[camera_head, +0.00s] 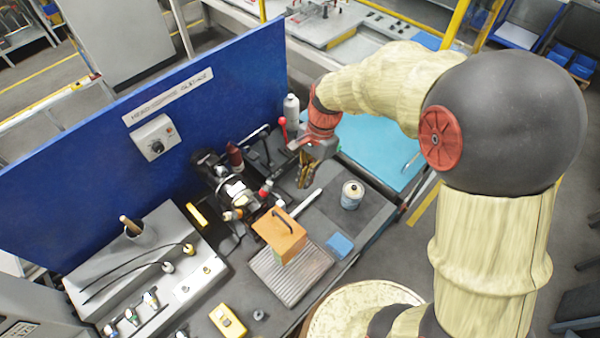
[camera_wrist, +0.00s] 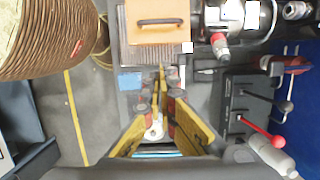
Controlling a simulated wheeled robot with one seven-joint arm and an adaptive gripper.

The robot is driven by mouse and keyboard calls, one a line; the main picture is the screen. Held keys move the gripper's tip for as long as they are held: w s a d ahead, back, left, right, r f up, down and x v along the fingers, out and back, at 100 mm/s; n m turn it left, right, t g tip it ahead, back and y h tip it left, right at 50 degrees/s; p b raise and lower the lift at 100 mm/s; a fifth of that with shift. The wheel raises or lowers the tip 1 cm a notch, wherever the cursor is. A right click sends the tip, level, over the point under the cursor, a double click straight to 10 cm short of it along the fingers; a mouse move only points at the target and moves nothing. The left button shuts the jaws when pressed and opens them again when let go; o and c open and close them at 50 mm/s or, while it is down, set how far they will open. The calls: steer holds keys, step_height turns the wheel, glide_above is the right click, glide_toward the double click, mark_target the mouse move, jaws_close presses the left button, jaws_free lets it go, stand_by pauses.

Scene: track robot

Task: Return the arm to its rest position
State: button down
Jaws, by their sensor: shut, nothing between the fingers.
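My arm reaches from the right of the head view over the grey workbench (camera_head: 376,220). My gripper (camera_head: 304,184) hangs over the back part of the bench, pointing down, with nothing held. In the wrist view its yellow fingers (camera_wrist: 160,76) come together at the tips. A round white-topped can (camera_head: 352,194) stands on the bench to the right of the gripper. It shows partly between the finger linkages in the wrist view (camera_wrist: 153,131).
An orange box (camera_head: 280,240) with a dark handle sits on a ribbed plate (camera_head: 264,271). A blue block (camera_head: 339,245) lies beside it. A red-knobbed lever (camera_head: 283,126) and a grey bottle (camera_head: 291,110) stand near the blue panel (camera_head: 70,190) behind the bench.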

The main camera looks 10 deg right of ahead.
steer(key=shift+d+r, duration=0.1)
steer(key=s+d+f+n+t+b, duration=0.1)
steer(key=s+d+n+t+b, duration=0.1)
steer(key=s+b, duration=0.3)
steer(key=s+d+f+n+t+h+b, duration=0.1)
steer(key=s+d+n+b, duration=0.3)
steer(key=b, duration=0.6)
steer(key=s+d+f+n+t+h+b, duration=0.1)
steer(key=s+d+f+n+t+b, duration=0.1)
steer(key=s+b, duration=0.4)
steer(key=d+n+t+b, duration=0.1)
steer(key=n+t+b, duration=0.1)
steer(key=shift+d+f+n+b, duration=0.2)
steer(key=shift+f+n+b, duration=0.1)
steer(key=shift+n+b, duration=0.1)
steer(key=shift+s, duration=0.1)
